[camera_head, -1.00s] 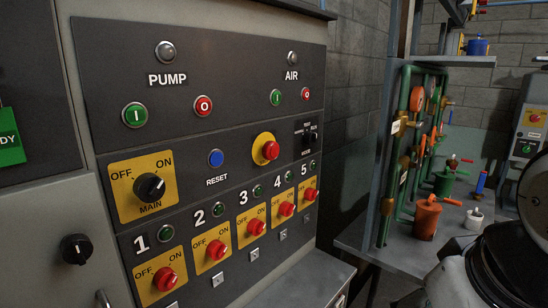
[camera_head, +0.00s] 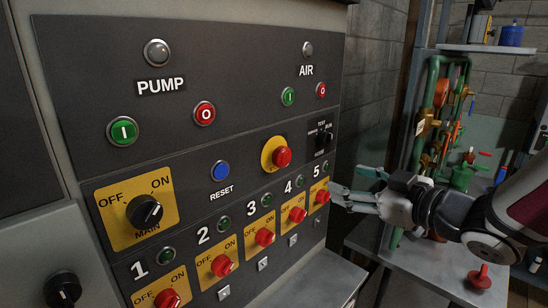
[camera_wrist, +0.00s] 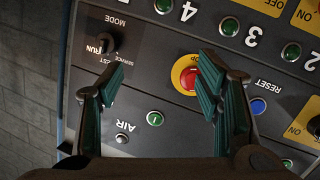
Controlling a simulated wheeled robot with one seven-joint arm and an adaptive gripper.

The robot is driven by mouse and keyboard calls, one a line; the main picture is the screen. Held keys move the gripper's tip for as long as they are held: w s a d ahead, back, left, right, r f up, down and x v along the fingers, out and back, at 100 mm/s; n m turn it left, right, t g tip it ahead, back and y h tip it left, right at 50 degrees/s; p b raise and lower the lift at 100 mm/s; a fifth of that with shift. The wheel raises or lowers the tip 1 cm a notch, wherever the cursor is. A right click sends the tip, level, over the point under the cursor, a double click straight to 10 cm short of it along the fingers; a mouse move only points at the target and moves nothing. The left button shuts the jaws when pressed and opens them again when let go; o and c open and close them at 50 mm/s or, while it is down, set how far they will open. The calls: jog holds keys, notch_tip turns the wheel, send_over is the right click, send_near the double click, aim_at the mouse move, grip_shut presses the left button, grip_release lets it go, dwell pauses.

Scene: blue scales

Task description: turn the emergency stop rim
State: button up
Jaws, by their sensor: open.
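The emergency stop is a red mushroom button (camera_head: 282,157) on a round yellow rim (camera_head: 266,152), at the right of the panel's middle row. In the wrist view the red button (camera_wrist: 189,80) and yellow rim (camera_wrist: 178,72) show, with the right finger covering part of their right side. My gripper (camera_head: 350,192) is open and empty. In the head view it is at the panel's right edge, right of and below the stop, beside switch 5. In the wrist view the gripper (camera_wrist: 162,68) has the stop near its right finger, off centre; I see no clear contact.
The black mode selector (camera_head: 322,136) is close to the stop, and lies near my left finger in the wrist view. A row of red numbered switches (camera_head: 264,237) runs below. The blue reset button (camera_head: 220,171) is to the left. Green pipes (camera_head: 430,110) stand behind my arm.

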aim_at(287, 161)
jog(key=s+a+r+n+g+y, duration=0.1)
jog(key=s+a+r+y, duration=0.15)
jog(key=y, duration=0.25)
jog(key=shift+n, duration=0.3)
jog(key=x, duration=0.8)
jog(key=f+b+x, duration=0.1)
jog(key=x, duration=0.4)
jog(key=shift+s+a, duration=0.15)
jog(key=shift+a, duration=0.1)
jog(key=c, duration=1.2)
